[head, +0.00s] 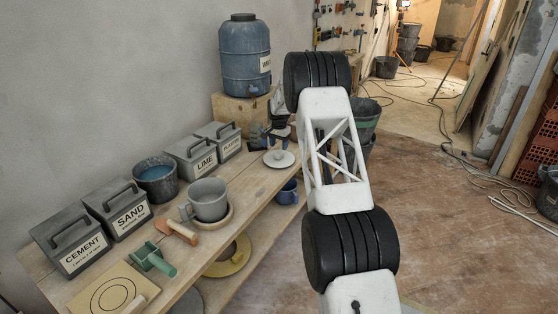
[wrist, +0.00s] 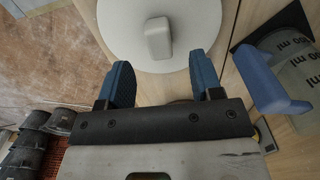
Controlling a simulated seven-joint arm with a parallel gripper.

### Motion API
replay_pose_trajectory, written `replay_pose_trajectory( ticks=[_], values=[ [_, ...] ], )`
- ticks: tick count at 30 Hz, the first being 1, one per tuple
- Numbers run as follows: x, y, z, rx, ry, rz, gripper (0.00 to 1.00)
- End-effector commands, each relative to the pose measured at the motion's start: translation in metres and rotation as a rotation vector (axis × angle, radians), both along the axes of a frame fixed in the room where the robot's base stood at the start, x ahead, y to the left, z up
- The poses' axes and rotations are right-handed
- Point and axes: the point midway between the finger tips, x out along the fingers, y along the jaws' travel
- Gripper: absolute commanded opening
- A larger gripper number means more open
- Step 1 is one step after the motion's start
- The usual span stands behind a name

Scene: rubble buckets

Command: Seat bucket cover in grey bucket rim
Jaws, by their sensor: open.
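The bucket cover (head: 279,159) is a pale round disc with a small block-like knob. It lies flat near the right end of the wooden bench. In the wrist view the cover (wrist: 118,25) is at the top, with its knob (wrist: 158,38) just beyond the gap between my fingertips. My gripper (head: 272,140) is open and empty over the cover; its two blue fingers also show in the wrist view (wrist: 160,62). The grey bucket (head: 208,202) stands upright and open-topped in a brown dish, further left on the bench. The fingers are partly hidden in the head view.
A dark bucket of blue liquid (head: 155,177) and lidded boxes labelled cement (head: 72,240), sand (head: 117,208) and lime (head: 192,155) line the wall side. A trowel (head: 176,231) and green scoop (head: 153,258) lie in front. A blue-handled measuring jug (wrist: 270,85) stands right of my fingers.

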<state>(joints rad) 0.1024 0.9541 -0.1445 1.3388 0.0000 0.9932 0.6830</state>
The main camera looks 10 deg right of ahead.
Motion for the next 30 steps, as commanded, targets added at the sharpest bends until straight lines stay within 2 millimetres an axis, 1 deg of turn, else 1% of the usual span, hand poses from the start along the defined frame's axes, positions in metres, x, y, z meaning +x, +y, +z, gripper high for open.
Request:
replay_pose_trajectory(
  ticks=[14, 23, 27, 30],
  values=[
    [0.000, 0.000, -0.005, 0.000, 0.000, 0.000, 0.60],
    [0.000, 0.000, -0.027, 0.000, 0.000, 0.000, 0.60],
    [-0.001, 0.000, -0.042, 0.000, 0.003, 0.000, 0.60],
    [-0.001, 0.000, -0.049, 0.000, 0.000, 0.000, 0.60]
  ],
)
